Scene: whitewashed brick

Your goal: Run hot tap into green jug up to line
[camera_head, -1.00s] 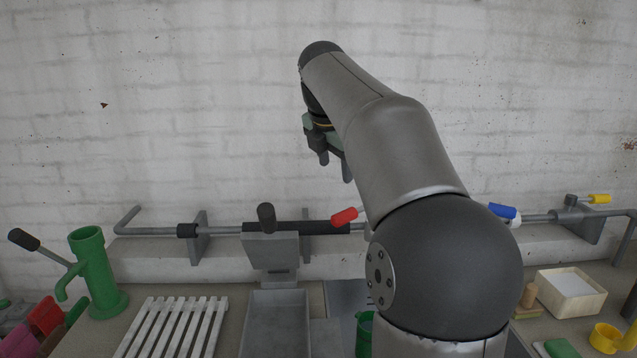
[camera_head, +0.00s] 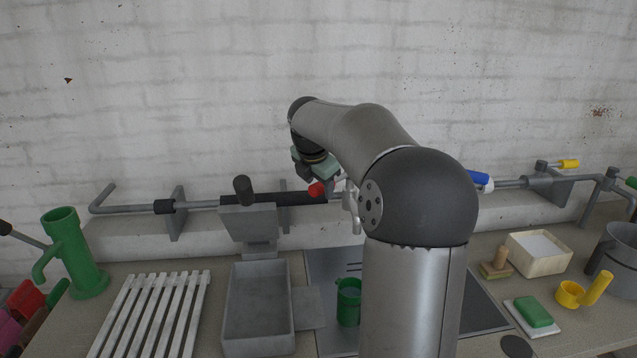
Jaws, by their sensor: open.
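The red tap handle (camera_head: 317,189) sticks out at the wall pipe, right of a black pipe sleeve. My gripper (camera_head: 329,186) is open beside and just above it; I cannot tell whether they touch. A pale metal tap part (camera_head: 351,212) shows to the right, partly behind my arm. The green jug (camera_head: 348,304) stands upright on the dark grey sink surface below the tap, its right side against my arm's outline. Its fill line and its contents cannot be made out. A blue tap handle (camera_head: 479,179) shows right of my arm.
A green hand pump (camera_head: 73,258), white slatted rack (camera_head: 152,315) and grey trough (camera_head: 257,325) stand left. A wooden box (camera_head: 539,267), green sponge (camera_head: 533,312), yellow cup (camera_head: 570,294) and grey bucket (camera_head: 612,265) stand right. My arm hides the middle.

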